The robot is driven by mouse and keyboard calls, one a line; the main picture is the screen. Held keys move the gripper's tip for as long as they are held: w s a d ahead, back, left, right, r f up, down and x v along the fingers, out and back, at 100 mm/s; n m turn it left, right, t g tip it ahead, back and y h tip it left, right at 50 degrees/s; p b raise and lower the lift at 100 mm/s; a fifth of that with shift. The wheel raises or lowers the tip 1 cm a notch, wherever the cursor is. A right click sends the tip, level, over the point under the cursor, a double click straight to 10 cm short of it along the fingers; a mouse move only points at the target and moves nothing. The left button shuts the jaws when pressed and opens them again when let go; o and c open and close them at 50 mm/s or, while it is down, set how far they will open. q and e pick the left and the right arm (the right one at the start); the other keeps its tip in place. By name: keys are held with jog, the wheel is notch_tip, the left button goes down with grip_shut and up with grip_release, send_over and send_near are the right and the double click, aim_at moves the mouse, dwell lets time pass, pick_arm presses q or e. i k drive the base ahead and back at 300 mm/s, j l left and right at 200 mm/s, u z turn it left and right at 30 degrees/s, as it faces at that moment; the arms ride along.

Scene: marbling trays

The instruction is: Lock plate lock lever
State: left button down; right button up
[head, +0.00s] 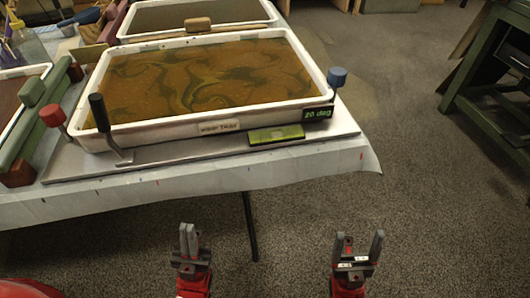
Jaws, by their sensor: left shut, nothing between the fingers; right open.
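An upright lever with a black grip (98,112) stands at the front left corner of the marbling tray; I take it to be the plate lock lever. Its metal foot rests on the grey base plate (200,151) under the tray. My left gripper (188,235) is shut and empty, in front of the table and below its edge, right of the lever. My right gripper (360,244) is open and empty, further right in front of the table. Neither gripper touches anything.
The white tray (170,129) holds brown-green marbled liquid. A red knob (52,115), a blue knob (337,75), a small "20 deg" display (318,114) and a green level (275,134) are around it. A wooden-handled bar lies behind.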

aim_at(97, 104)
jog(key=i+j+u, duration=0.1)
jog(key=u, duration=0.25)
jog(key=i+j+u, duration=0.15)
jog(key=j+u, duration=0.15)
jog(key=i+j+u, duration=0.15)
jog(key=u, duration=0.2)
